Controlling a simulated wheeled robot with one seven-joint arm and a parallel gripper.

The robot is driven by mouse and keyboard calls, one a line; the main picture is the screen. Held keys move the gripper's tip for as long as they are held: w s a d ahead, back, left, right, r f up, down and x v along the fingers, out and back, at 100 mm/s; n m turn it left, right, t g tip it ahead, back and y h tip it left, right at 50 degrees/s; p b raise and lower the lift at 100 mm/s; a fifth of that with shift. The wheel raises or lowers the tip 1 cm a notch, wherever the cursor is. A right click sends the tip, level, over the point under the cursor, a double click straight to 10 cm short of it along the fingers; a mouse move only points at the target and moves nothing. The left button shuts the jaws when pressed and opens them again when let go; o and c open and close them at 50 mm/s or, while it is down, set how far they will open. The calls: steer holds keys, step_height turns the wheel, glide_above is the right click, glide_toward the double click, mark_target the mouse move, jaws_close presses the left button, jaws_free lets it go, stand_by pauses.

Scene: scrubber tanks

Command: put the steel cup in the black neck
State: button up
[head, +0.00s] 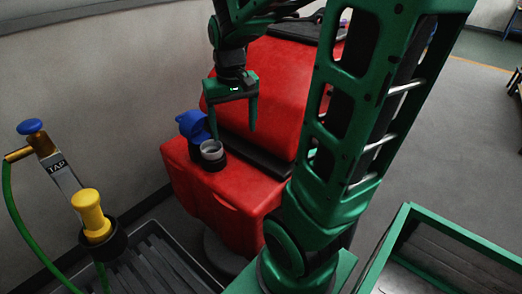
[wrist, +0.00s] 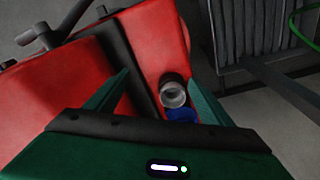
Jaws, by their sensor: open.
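The steel cup (head: 211,148) is a small grey cylinder, open at the top. It stands upright in the black neck (head: 212,162) on the red tank, with its rim showing above the neck. The wrist view also shows the cup (wrist: 173,93) and a dark edge of the neck around it. The blue cap (head: 192,125) is tipped open beside the neck. My gripper (head: 233,134) is open and empty, with its fingers pointing down just above and behind the cup. In the wrist view the cup lies between the fingers' lines, nearer the right finger, apparently not gripped.
The red scrubber machine (head: 270,90) has a raised rear body beside the neck. A yellow-handled tap post with a green hose (head: 20,215) stands at left by a dark grate (head: 150,268). A green-rimmed bin (head: 445,230) is at lower right. Grey floor is clear at right.

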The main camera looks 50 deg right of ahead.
steer(key=s+a+f+m, duration=0.1)
steer(key=s, duration=1.5)
steer(key=shift+a+f+g+y, duration=0.15)
steer(key=shift+a+g+y, duration=0.15)
steer(key=shift+g+y, duration=0.1)
